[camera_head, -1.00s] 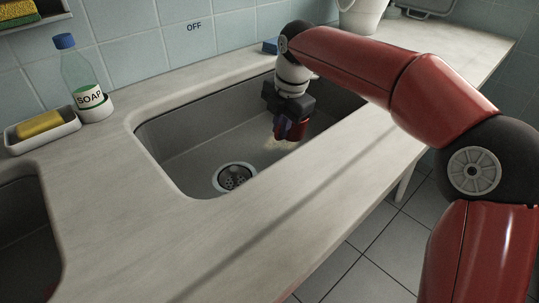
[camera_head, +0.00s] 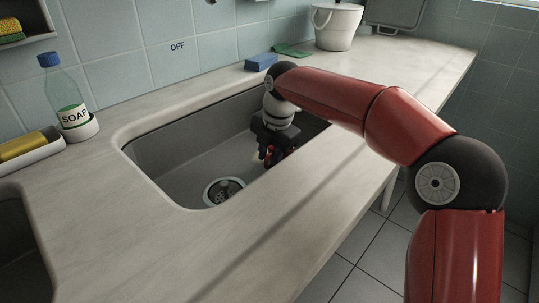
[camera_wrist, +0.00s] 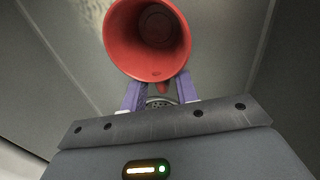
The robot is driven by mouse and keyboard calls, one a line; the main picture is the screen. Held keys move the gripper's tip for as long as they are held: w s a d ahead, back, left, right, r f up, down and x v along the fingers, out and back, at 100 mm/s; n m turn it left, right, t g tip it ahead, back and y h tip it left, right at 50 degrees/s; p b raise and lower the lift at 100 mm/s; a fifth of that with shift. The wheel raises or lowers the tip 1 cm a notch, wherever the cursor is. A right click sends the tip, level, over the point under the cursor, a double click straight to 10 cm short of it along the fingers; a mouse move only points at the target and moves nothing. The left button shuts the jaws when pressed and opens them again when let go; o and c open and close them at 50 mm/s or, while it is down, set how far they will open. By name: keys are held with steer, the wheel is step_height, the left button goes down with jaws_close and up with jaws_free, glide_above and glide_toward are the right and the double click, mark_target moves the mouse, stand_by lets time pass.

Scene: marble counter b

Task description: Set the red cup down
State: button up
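The red cup (camera_wrist: 150,38) fills the top middle of the wrist view, its open mouth facing the camera. My gripper (camera_head: 271,155) is shut on the cup, down inside the grey sink basin (camera_head: 185,160). In the head view only a little red of the cup (camera_head: 279,157) shows beside the dark gripper. Whether the cup's base touches the sink floor cannot be told.
The drain (camera_head: 224,191) lies left of my gripper. The counter (camera_head: 240,235) edges the basin. A soap bottle (camera_head: 68,95) and sponge dish (camera_head: 30,150) stand left; a blue sponge (camera_head: 261,62), green cloth (camera_head: 292,49) and white bucket (camera_head: 336,27) stand behind.

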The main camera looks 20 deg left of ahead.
step_height(320, 180, up, 12)
steer(key=d+p, duration=0.2)
steer(key=shift+s, duration=0.35)
stand_by(0.4)
